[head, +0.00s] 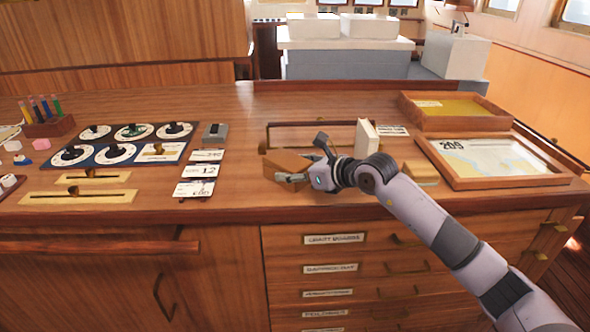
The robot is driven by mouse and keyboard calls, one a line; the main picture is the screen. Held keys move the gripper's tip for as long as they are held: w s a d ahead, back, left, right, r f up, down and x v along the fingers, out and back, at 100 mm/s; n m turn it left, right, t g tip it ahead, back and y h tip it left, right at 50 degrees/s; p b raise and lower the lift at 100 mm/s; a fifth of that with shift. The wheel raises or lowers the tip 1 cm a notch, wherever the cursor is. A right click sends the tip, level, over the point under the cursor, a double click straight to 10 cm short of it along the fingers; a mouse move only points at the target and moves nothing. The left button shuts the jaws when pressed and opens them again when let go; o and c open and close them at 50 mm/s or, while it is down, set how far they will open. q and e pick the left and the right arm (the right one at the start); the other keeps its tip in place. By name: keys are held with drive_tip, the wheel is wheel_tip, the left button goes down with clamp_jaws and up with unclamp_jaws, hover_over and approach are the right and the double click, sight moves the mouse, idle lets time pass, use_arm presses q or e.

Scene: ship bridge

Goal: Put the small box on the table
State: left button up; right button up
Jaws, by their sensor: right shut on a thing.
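My right gripper (304,162) reaches in from the right and is shut on a small brown box (284,160). The box is at or just above the wooden table top (243,192), near its front middle; I cannot tell whether its underside touches the wood. The gripper's fingers hide part of the box's right side. My left gripper is not in view.
An upright cream book or block (366,138) stands behind the gripper. A framed chart (494,157) and a yellow-bottomed tray (455,108) lie right. Dial panels (128,143), a grey device (214,133) and label cards (196,188) lie left. Bare wood lies between.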

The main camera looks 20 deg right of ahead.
drive_tip(key=o, duration=1.3)
drive_tip(key=shift+r, duration=0.1)
drive_tip(key=shift+s+d, duration=0.1)
drive_tip(key=shift+s, duration=0.15)
drive_tip(key=b+v, duration=0.1)
drive_tip(key=v, duration=0.9)
drive_tip(key=shift+s+d, duration=0.15)
drive_tip(key=shift+s, duration=0.1)
drive_tip(key=shift+s+d+r, duration=0.15)
drive_tip(key=shift+s+r, duration=0.2)
